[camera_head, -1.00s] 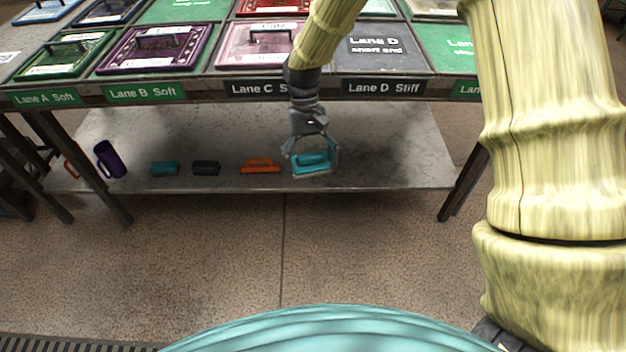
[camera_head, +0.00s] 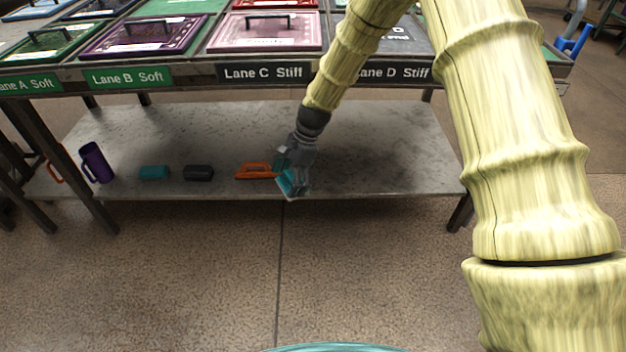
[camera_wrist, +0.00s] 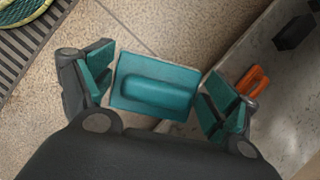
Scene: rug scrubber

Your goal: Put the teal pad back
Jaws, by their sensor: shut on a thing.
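The teal pad, a flat rectangular block with a raised rounded grip, is held in my gripper (camera_head: 293,172). In the head view the teal pad (camera_head: 287,187) shows as a tilted slab below the fingers, at the lower shelf's front edge. In the wrist view the teal pad (camera_wrist: 156,103) lies between the two teal-lined fingers of my gripper (camera_wrist: 160,90), with its grip facing the camera. I cannot tell whether the pad touches the shelf. Part of it is hidden by the fingers in the head view.
Further left are a dark block (camera_head: 198,173), a smaller teal block (camera_head: 154,173) and a purple mug (camera_head: 96,163). The shelf's right side is clear. The tabletop overhangs above.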

